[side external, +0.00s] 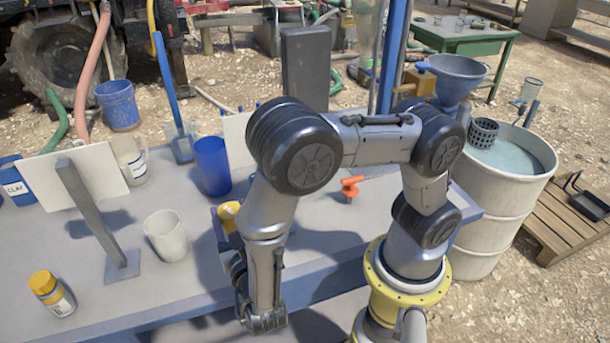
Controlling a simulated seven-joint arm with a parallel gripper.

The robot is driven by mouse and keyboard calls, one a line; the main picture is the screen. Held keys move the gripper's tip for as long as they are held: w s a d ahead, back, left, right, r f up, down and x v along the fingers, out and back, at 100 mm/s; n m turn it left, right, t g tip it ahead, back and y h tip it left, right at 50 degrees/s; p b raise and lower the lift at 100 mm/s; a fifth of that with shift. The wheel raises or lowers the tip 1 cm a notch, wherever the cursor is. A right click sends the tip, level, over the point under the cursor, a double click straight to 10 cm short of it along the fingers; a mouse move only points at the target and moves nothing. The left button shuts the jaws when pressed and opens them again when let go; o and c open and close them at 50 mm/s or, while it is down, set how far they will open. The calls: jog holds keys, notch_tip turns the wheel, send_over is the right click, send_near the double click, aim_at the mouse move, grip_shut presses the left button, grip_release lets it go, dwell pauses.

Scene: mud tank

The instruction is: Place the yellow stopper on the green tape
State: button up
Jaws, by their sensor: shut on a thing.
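A yellow piece (228,213), which looks like the yellow stopper, shows just left of my forearm, above a small blue-purple part. My gripper (237,268) is low at the left side of my wrist, over the front part of the table. It is mostly hidden by my own arm, and its fingertips are not clearly visible. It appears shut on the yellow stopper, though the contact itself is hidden. I cannot make out any green tape; my arm covers part of the table.
On the grey table (190,275) are a white cup (166,237), a yellow-capped bottle (52,294), a blue cup (212,166), an upright stand (90,215) and an orange valve-like piece (350,187). A water-filled barrel (495,220) stands at right.

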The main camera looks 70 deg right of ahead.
jog(key=s+f+m+g+h, duration=0.1)
jog(key=s+f+m+g, duration=0.1)
jog(key=s, duration=0.2)
jog(key=s+f+m+g+h, duration=0.2)
jog(key=s+g, duration=0.1)
jog(key=s, duration=0.1)
jog(key=s+d+f+m+g+h, duration=0.1)
jog(key=s+f+g+h, duration=0.1)
jog(key=s, duration=0.3)
jog(key=shift+f+m+g, duration=0.1)
jog(key=shift+m+g, duration=0.2)
jog(key=shift+m, duration=0.1)
jog(key=x, duration=3.2)
jog(key=shift+w+a+f, duration=0.1)
jog(key=shift+w+f, duration=0.1)
jog(key=shift+w, duration=0.15)
jog(key=shift+a+f, duration=0.1)
jog(key=shift+f, duration=0.15)
jog(key=shift+f, duration=0.15)
jog(key=o, duration=1.4)
